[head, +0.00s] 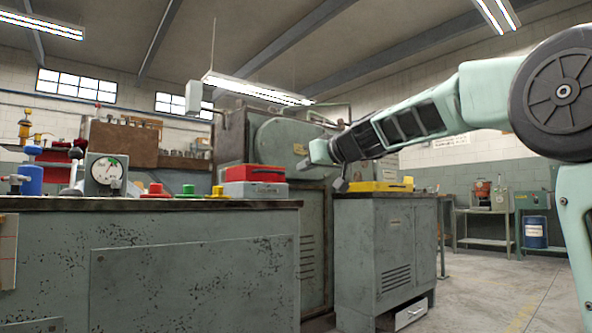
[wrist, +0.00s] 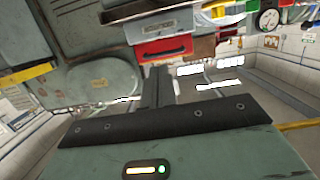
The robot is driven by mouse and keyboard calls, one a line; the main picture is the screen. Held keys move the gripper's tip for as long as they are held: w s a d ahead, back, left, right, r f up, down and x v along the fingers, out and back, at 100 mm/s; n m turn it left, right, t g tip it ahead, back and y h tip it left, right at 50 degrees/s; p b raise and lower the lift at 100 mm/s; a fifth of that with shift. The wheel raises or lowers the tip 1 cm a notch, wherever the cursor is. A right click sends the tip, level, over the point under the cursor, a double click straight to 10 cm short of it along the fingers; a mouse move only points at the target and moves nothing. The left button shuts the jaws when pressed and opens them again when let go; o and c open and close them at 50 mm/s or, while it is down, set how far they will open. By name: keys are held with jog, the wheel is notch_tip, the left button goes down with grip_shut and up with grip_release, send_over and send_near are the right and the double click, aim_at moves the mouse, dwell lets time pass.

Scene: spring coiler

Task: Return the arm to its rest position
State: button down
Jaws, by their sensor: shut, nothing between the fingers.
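My mint-green arm (head: 420,118) reaches in from the right in the head view, raised and stretched toward the left. My gripper (head: 338,184) is at its far end, in front of the green-grey machine and above the gap between the two cabinets. In the wrist view my gripper (wrist: 158,84) shows its dark fingers together, with nothing between them. The wrist picture is turned over, with the boxes at the top and the ceiling lights below.
A red case (head: 252,173) sits on a grey case (head: 256,190) on the left bench (head: 190,250). A gauge (head: 106,171) and coloured knobs stand left.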

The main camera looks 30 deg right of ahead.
jog(key=s+a+f+n+g+y+p, duration=0.1)
jog(key=s+a+f+g+p, duration=0.6)
jog(key=a, duration=0.5)
jog(key=s+a+f+n+g+y+p, duration=0.1)
jog(key=s+a+f+n+g+p, duration=0.3)
jog(key=s+a+f, duration=0.65)
jog(key=s+f+g+h+p, duration=0.25)
jog(key=s+p, duration=0.25)
jog(key=s, duration=0.6)
jog(key=s+f+g+h+p, duration=0.2)
jog(key=s+f+p, duration=0.25)
jog(key=s, duration=0.65)
notch_tip(320, 180, up, 38)
jog(key=s+p, duration=0.1)
jog(key=p, duration=3.7)
